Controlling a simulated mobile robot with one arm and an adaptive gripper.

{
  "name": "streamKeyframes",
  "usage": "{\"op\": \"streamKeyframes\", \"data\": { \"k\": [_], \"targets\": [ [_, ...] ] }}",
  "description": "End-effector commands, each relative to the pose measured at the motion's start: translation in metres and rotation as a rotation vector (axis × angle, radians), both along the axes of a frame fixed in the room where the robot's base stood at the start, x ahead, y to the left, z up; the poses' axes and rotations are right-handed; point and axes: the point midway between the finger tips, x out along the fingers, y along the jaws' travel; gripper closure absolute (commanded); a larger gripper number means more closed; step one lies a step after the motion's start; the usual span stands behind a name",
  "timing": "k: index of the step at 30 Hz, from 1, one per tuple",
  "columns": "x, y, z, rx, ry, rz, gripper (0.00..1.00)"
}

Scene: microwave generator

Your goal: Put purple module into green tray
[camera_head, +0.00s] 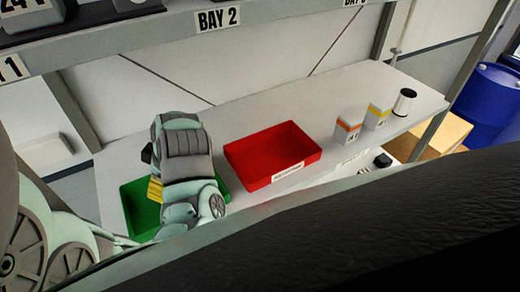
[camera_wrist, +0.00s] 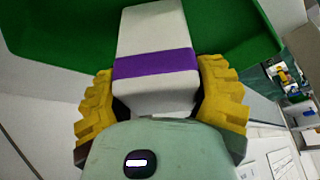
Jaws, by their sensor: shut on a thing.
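The purple module (camera_wrist: 156,62) is a white box with a purple band, seen in the wrist view. My gripper (camera_wrist: 163,95) is shut on it, with a yellow ridged finger on each side. In the head view the module is hidden behind my arm, and only a yellow part of my gripper (camera_head: 155,190) shows. The green tray (camera_head: 135,207) is on the shelf at the left, partly covered by my arm. In the wrist view the green tray (camera_wrist: 72,35) fills the area behind the module. I cannot tell whether the module touches the tray.
A red tray (camera_head: 272,155) with a white label is right of my arm. Further right on the shelf are an orange-marked box (camera_head: 347,126), a yellow-marked box (camera_head: 376,116) and a white cylinder (camera_head: 404,102). A shelf post (camera_head: 382,32) rises behind. Blue barrels (camera_head: 497,90) stand at the far right.

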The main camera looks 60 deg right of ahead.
Motion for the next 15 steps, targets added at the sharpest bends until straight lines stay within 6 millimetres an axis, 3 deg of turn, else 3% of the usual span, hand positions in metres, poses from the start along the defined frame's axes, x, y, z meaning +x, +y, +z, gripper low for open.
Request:
{"op": "streamKeyframes", "data": {
  "k": [11, 12, 15],
  "targets": [
    [0.0011, 0.0001, -0.0049, -0.002, -0.002, 0.002, 0.84],
    [0.0009, 0.0001, -0.0031, -0.002, -0.002, 0.002, 0.34],
    [0.0008, 0.0002, -0.003, -0.002, -0.002, 0.001, 0.24]
  ]
}}
